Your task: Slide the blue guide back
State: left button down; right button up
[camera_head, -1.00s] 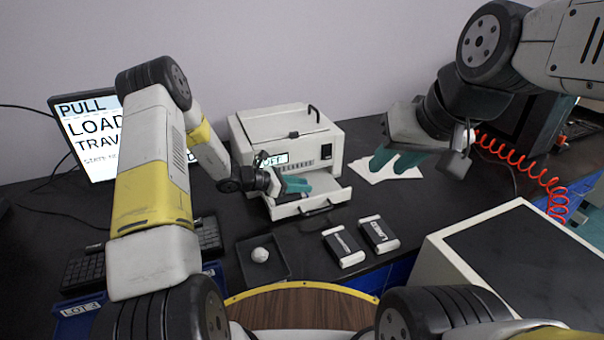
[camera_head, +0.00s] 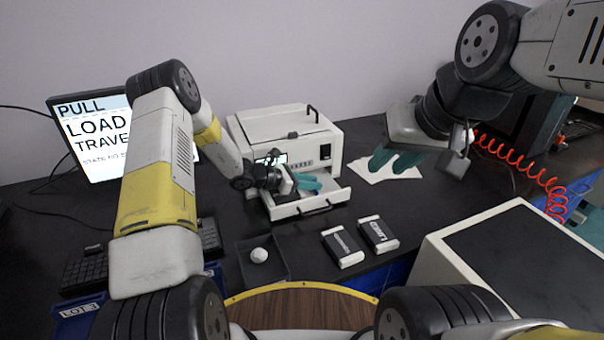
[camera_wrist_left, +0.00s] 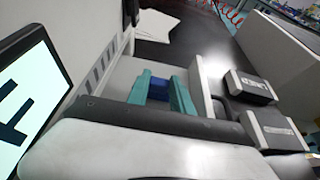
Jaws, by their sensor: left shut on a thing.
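The blue guide (camera_wrist_left: 160,88) shows in the left wrist view between the teal fingers of my left gripper (camera_wrist_left: 161,93), which is shut on it. In the head view, my left gripper (camera_head: 308,182) reaches into the open drawer of the white rheometer (camera_head: 285,133). Its fingers largely hide the guide there. The drawer front (camera_head: 312,203) with its dark handle faces me. My right gripper (camera_head: 395,160) hangs over the table to the right of the rheometer, its two teal fingers apart and empty.
A monitor (camera_head: 90,135) stands at the left. A black tray (camera_head: 277,271) with a pale ball (camera_head: 259,255) and two black-and-white blocks (camera_head: 343,247) (camera_head: 379,235) lie in front. A white sheet (camera_head: 385,170) lies under my right gripper. A white cabinet (camera_head: 470,245) stands front right.

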pick_arm(q)
jog(key=w+d, duration=0.1)
jog(key=d, duration=0.1)
jog(key=w+d, duration=0.1)
jog(key=d, duration=0.2)
jog(key=w+d, duration=0.1)
jog(key=d, duration=0.1)
jog(key=shift+d, duration=0.35)
jog(key=c, duration=1.1)
grip_release()
jog(key=shift+d, duration=0.15)
jog(key=v, duration=0.8)
jog(key=shift+w+f, duration=0.1)
